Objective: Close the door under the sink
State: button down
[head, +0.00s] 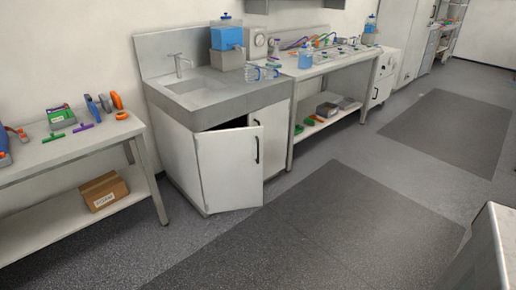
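The sink (196,88) is a grey basin with a tap (179,64), set in a counter on a white cabinet in the head view. The white door (228,170) under the sink stands partly open, swung out toward the front. It has a dark vertical handle (257,150) near its right edge. A dark gap shows above the door, and the inside of the cabinet is mostly hidden. A second white front panel (276,135) on the right looks closed. My gripper is not in view.
A white table (75,150) with tools stands at left, with a cardboard box (104,190) on its lower shelf. A workbench (330,65) stands to the right of the sink. The floor (320,225) in front is clear. A pale grey edge (497,240) shows at lower right.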

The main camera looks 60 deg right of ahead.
aim_at(231, 160)
jog(key=i, duration=1)
